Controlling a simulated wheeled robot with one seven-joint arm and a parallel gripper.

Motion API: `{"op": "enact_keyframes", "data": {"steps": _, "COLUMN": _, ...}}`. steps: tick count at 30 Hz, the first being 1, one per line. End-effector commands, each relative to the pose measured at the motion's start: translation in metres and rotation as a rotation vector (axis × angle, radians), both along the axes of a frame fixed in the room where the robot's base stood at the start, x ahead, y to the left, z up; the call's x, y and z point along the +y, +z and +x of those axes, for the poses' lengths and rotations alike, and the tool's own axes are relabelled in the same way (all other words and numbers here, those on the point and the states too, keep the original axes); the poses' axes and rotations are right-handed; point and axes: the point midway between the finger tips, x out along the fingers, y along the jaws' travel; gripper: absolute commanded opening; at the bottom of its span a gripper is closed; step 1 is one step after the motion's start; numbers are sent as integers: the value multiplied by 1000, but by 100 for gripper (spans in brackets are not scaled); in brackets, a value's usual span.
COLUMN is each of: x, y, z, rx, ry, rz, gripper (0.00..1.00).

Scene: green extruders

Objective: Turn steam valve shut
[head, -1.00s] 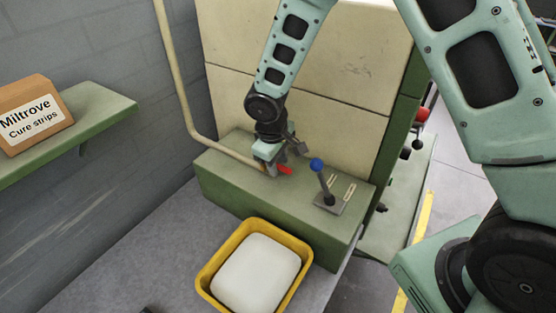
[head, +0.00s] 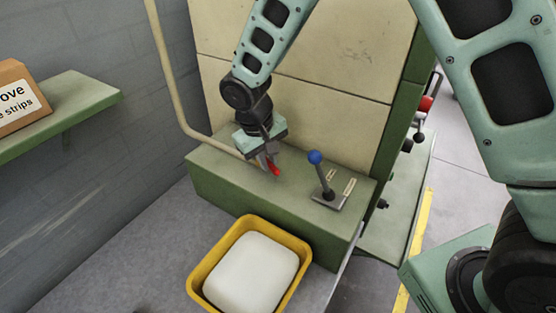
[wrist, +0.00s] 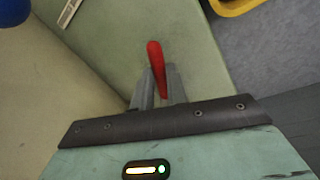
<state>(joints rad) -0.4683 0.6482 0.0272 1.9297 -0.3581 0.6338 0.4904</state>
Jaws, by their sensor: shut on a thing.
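The steam valve's red handle (head: 273,168) sits on top of the green machine ledge (head: 225,185), at the end of a cream pipe (head: 167,85). My gripper (head: 268,160) reaches down from above and is shut on the red handle. In the wrist view the red handle (wrist: 156,62) sticks out beyond the grey fingers of my gripper (wrist: 158,85), which close on its near part. The valve body is hidden behind my gripper.
A lever with a blue knob (head: 315,158) stands on the ledge to the right of my gripper. A yellow tub (head: 196,287) holding a white block (head: 252,272) is in front. A green shelf (head: 85,100) with a cardboard box (head: 18,98) is at the left.

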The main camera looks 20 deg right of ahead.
Motion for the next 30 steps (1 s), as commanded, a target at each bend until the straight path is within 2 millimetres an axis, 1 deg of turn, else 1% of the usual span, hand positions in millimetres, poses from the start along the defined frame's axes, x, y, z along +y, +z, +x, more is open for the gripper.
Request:
{"op": "enact_keyframes", "data": {"steps": 1, "x": 5, "y": -2, "z": 0, "rx": -4, "ry": -42, "rz": 1, "gripper": 0}}
{"op": "enact_keyframes", "data": {"steps": 15, "x": 26, "y": 0, "z": 2, "rx": -2, "ry": -491, "rz": 1, "gripper": 0}}
{"op": "enact_keyframes", "data": {"steps": 30, "x": 44, "y": 1, "z": 13, "rx": -2, "ry": -941, "rz": 1, "gripper": 0}}
